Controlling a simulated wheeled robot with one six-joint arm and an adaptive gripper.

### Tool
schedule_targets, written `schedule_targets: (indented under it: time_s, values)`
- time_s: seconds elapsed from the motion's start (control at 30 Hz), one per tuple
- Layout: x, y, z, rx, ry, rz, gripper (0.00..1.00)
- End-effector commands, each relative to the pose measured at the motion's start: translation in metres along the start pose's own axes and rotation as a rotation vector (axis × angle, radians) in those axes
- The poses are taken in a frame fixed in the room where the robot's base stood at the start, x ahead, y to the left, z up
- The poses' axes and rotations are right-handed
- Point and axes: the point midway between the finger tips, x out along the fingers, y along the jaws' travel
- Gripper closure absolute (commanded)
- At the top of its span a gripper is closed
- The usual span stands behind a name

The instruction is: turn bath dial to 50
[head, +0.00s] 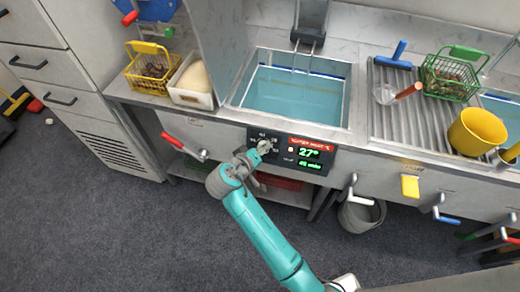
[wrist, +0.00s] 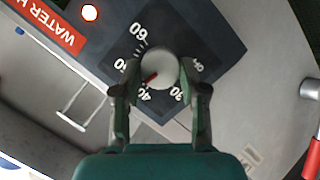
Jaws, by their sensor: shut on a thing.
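The bath dial is a pale round knob (wrist: 160,69) on a dark control panel (wrist: 205,38), with numbers around it. Its red pointer mark aims lower left in the wrist view, between the 40 and the partly covered 50. My teal gripper (wrist: 160,88) is shut on the knob, one finger on each side. In the head view my gripper (head: 257,152) reaches the left part of the panel (head: 282,137) and covers part of the dial. The panel's green display (head: 309,153) reads 27°, with a smaller line below that is hard to read.
The water bath (head: 295,92) lies behind the panel. A red-handled lever (head: 173,140) is left of the panel. Taps with levers and a grey bucket (head: 362,214) are to the right. A yellow basket (head: 150,72) and a white bin (head: 190,97) stand on the counter at left.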

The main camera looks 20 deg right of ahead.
Motion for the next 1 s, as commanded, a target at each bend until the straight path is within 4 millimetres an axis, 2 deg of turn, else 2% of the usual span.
schedule_targets:
  time_s: [0.5, 1.0]
  values:
    - [0.0011, 0.0032, 0.0029, 0.424, 0.008, -0.135, 0.92]
    - [0.0013, 0.0033, 0.0042, 0.602, 0.012, -0.193, 0.92]
